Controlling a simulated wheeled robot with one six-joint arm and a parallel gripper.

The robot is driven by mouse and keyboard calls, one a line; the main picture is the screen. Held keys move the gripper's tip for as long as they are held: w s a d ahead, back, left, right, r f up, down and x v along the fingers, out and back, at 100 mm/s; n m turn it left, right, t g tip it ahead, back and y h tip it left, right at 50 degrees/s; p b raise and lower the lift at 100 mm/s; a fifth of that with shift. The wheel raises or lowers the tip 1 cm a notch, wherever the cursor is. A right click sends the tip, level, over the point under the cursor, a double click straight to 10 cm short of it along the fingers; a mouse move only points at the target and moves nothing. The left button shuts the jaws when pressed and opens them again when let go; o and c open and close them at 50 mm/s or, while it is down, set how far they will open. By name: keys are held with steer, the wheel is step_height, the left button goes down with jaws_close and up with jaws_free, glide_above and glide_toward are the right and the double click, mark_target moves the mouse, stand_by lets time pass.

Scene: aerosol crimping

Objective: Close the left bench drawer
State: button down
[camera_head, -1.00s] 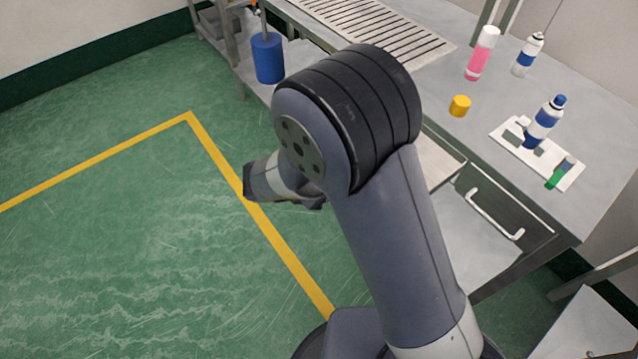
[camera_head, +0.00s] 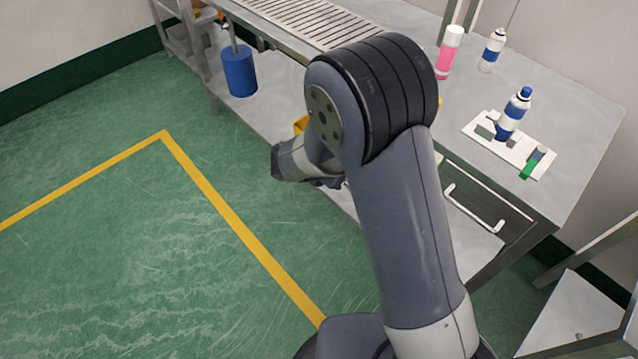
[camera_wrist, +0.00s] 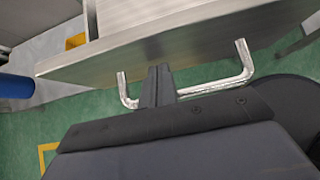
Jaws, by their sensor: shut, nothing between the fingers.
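The left bench drawer shows in the wrist view as a grey metal front (camera_wrist: 205,45) with a silver bar handle (camera_wrist: 215,88). Part of its open top shows behind the front, so it stands pulled out. My gripper (camera_wrist: 160,72) is shut and empty. Its fingers point at the drawer front between the two handle posts, crossing the handle bar; I cannot tell whether they touch the front. In the head view my arm hides most of this drawer and my fingertips.
The other drawer (camera_head: 515,222), with a white handle (camera_head: 475,208), looks shut at the right. Cans and a white tray (camera_head: 480,133) stand on the bench (camera_head: 570,120). A blue cylinder (camera_head: 239,72) is at the left. Green floor at the left is free.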

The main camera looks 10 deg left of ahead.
steer(key=w+d, duration=0.3)
steer(key=w, duration=0.1)
steer(key=w+d, duration=0.7)
steer(key=shift+w+p, duration=0.35)
steer(key=shift+w+d+r, duration=0.1)
steer(key=shift+w+d, duration=0.05)
steer(key=shift+w, duration=0.05)
steer(key=shift+r, duration=0.15)
